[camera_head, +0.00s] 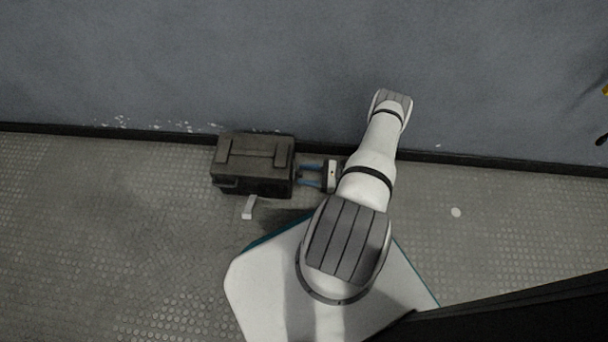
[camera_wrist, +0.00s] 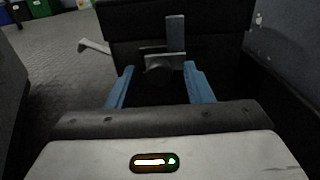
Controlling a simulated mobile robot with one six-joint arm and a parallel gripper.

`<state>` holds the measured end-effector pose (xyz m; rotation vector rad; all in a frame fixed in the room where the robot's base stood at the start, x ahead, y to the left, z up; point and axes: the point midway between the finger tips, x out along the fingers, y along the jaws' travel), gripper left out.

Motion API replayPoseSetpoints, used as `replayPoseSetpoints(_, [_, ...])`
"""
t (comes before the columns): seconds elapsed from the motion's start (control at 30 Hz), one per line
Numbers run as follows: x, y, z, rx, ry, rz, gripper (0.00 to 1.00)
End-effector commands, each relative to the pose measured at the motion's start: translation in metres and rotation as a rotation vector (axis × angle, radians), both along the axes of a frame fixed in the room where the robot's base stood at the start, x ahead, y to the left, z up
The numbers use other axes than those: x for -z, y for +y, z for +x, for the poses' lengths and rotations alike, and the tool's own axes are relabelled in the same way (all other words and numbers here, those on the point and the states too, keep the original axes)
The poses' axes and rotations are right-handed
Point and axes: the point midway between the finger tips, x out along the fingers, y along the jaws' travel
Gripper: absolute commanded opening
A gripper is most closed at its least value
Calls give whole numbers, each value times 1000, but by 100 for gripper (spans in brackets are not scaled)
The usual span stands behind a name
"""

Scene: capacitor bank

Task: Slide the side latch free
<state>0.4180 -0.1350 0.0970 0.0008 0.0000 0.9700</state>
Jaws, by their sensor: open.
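A dark box (camera_head: 253,165) stands on the floor by the wall. Its side facing my gripper (camera_head: 299,174) fills the upper middle of the wrist view as a dark panel (camera_wrist: 125,22). On that side is a grey latch (camera_wrist: 175,32), an upright strip with a wider grey plate and a dark rounded part below. My gripper (camera_wrist: 158,69) is open and empty, just right of the box in the head view. Its two blue fingers are on either side of the latch's lower part in the wrist view. I cannot tell whether they touch it.
A pale lever-like piece (camera_head: 249,207) sits at the box's front; it also shows left in the wrist view (camera_wrist: 95,46). The wall (camera_head: 300,70) is close behind the box. The floor (camera_head: 100,230) to the left is clear.

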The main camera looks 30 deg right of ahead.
Motion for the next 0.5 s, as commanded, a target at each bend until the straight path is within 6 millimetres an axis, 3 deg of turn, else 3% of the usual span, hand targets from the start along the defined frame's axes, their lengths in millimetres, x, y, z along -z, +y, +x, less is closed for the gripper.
replayPoseSetpoints(0.3, [0,4,3,-2,1,-1,46])
replayPoseSetpoints(0.5, [0,4,3,-3,0,-1,31])
